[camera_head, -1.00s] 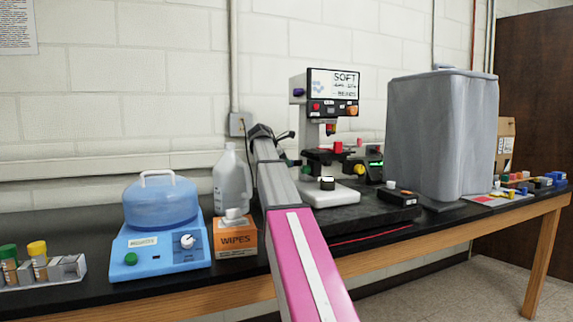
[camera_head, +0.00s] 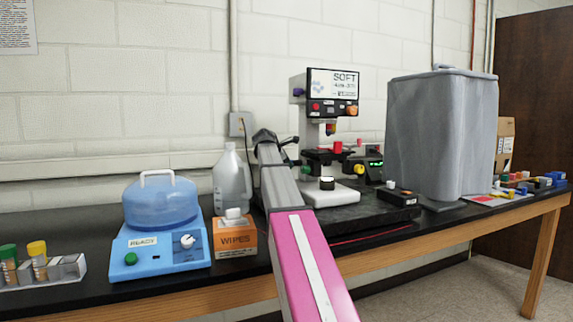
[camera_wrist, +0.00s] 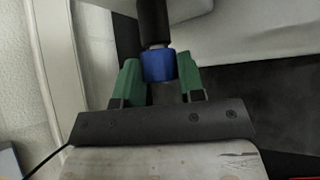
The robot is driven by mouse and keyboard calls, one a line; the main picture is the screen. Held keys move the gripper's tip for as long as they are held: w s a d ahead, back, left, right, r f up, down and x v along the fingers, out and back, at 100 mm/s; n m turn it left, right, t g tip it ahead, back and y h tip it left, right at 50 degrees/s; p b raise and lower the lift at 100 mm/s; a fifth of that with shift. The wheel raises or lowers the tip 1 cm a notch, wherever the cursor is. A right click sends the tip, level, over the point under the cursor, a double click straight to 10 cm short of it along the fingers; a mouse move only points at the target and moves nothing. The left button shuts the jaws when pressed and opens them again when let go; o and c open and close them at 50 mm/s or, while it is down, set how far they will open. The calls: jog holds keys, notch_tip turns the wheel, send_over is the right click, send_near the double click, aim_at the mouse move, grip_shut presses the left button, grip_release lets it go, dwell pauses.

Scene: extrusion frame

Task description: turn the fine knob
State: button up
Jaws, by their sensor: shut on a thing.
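A blue knob (camera_wrist: 159,66) sits on the end of a dark shaft in the wrist view. The two green fingers of my gripper (camera_wrist: 158,85) are on either side of it, shut on it. In the head view my gripper (camera_head: 294,163) is at the left side of the microscope-like instrument (camera_head: 331,95), partly hidden by my own arm. The held knob cannot be made out there. The instrument has a lit screen reading SOFT, with coloured buttons below it and a purple knob (camera_head: 298,92) on its upper left side.
A white base (camera_head: 335,195) with a small dark round piece stands below the instrument. A wipes box (camera_head: 235,240), a clear jug (camera_head: 231,182) and a blue lidded machine (camera_head: 160,225) are to the left.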

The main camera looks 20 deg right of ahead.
jog(key=shift+s+m+t, duration=0.1)
jog(key=shift+m+t, duration=0.4)
jog(key=shift+t, duration=0.4)
jog(key=o, duration=0.9)
jog(key=v, duration=1)
jog(key=shift+s+a+r, duration=0.1)
jog(key=shift+s+a, duration=0.05)
jog(key=shift+a, duration=0.25)
